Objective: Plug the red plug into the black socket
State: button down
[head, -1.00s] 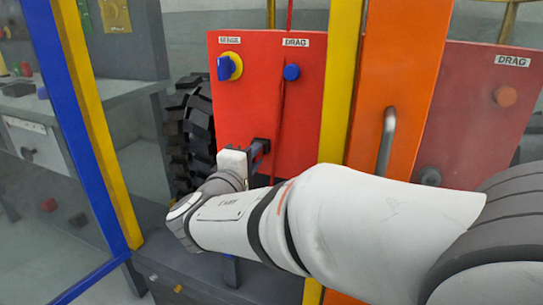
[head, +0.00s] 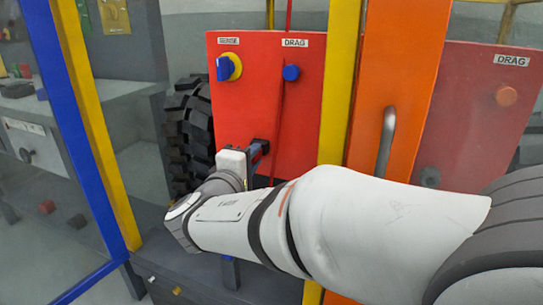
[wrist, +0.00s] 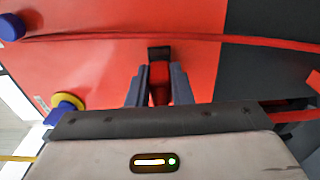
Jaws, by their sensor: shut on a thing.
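The red plug (wrist: 160,88) sits between the two fingers of my gripper (wrist: 160,84), which is shut on it. In the wrist view its far end meets the black socket (wrist: 160,53) on the red panel. I cannot tell how far it goes in, if at all. In the head view the socket (head: 262,143) is a small dark shape low on the panel, just beyond my gripper (head: 257,154). The plug is mostly hidden there by the gripper.
The red panel (head: 240,105) carries a blue-yellow knob (head: 228,67) and a blue button (head: 291,73). A red cable (wrist: 110,36) runs across it. A black tyre (head: 190,125) stands to its left. A yellow post (head: 340,80) and an orange post with a handle (head: 386,140) stand right.

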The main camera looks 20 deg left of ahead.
jog(key=shift+w, duration=0.25)
jog(key=c, duration=1.2)
grip_release()
